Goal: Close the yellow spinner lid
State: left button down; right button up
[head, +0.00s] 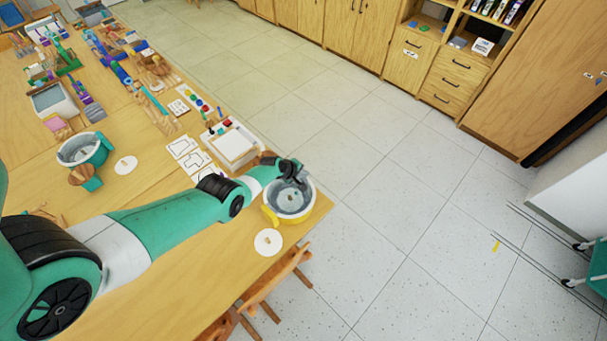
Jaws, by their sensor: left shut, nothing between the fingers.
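The yellow spinner (270,215) stands near the table's right corner. Its bowl is open at the top, with a grey inside and a small light piece at the centre. A brown wooden piece (267,158) shows just behind my left arm beside the bowl; it may be the lid, but most of it is hidden. My left arm reaches across the table from the left. Its dark gripper (291,174) is shut and empty at the bowl's far rim; I cannot tell whether it touches the rim. My right gripper is not in view.
A teal spinner (98,150) stands at the left. White discs lie near both spinners, one by the yellow one (268,242). A white tray (233,146) and paper cards are behind my arm. A wooden chair (270,283) is at the table's front edge. Open floor lies right.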

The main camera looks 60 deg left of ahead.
pick_arm(q)
notch_tip(320, 180, up, 14)
jog(key=p, duration=1.2)
